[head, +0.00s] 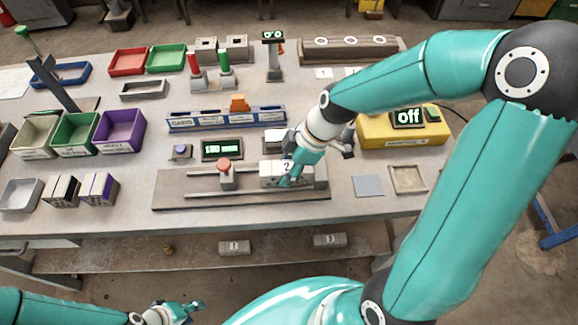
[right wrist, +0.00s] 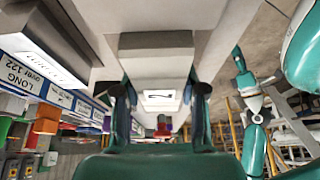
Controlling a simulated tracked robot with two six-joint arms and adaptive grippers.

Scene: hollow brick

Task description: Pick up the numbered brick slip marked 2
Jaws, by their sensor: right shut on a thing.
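The grey brick slip marked 2 (head: 270,175) is at the right part of the slotted metal fixture on the bench, with its white number label facing up. My right gripper (head: 287,178) is on its right part, shut on it. In the right wrist view, a pale block (right wrist: 155,55) sits between the two fingers of my right gripper (right wrist: 160,95). I cannot tell whether the slip is clear of the fixture. My left gripper (head: 184,311) is low at the front, away from the bench top; its opening is too small to read.
The fixture (head: 170,190) carries a red-topped knob block (head: 226,174) left of the slip. Two other numbered slips, (head: 234,247) and (head: 329,240), lie on the lower shelf. A yellow box (head: 395,130), a grey pad (head: 368,186) and a shallow tray (head: 408,179) are at right.

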